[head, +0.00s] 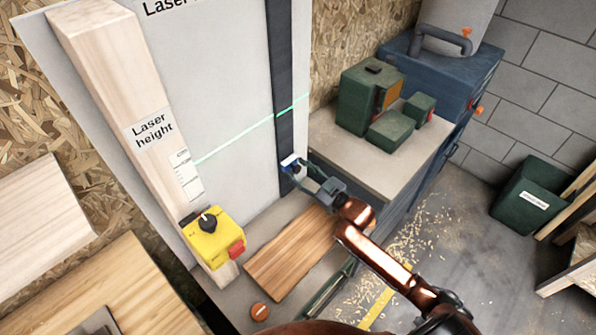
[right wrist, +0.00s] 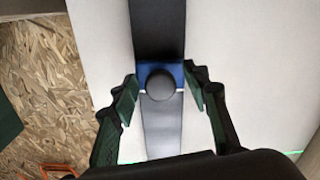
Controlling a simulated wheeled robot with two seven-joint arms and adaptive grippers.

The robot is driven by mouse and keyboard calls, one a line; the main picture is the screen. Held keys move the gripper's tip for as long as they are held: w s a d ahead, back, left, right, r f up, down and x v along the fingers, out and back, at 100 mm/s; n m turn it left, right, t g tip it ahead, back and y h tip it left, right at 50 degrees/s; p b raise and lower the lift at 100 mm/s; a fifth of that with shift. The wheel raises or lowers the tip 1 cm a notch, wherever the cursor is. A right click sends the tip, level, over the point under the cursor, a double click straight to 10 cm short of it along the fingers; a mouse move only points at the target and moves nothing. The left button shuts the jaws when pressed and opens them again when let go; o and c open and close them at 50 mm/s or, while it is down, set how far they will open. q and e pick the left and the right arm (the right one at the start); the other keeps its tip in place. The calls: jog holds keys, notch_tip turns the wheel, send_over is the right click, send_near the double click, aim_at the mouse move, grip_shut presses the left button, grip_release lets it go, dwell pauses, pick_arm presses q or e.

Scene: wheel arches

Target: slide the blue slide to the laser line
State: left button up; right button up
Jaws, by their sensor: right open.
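The blue slide (head: 287,160) sits on a dark vertical rail (head: 284,85) on the pale panel, below the green laser line (head: 240,138). In the right wrist view the slide (right wrist: 177,70) carries a round dark knob (right wrist: 160,85). My right gripper (head: 296,168) is at the slide. In the right wrist view its open fingers (right wrist: 163,93) stand on either side of the slide and knob; whether they touch it I cannot tell. The laser line also shows near the bottom of the right wrist view (right wrist: 290,153). My left gripper is not in view.
A wooden post (head: 115,80) labelled "Laser height" and a yellow switch box (head: 213,240) stand left of the rail. A wooden board (head: 290,252) lies below. Green machine blocks (head: 370,100) rest on a bench at right. A green bin (head: 527,198) stands on the floor.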

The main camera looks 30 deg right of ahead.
grip_shut()
dwell(0.6)
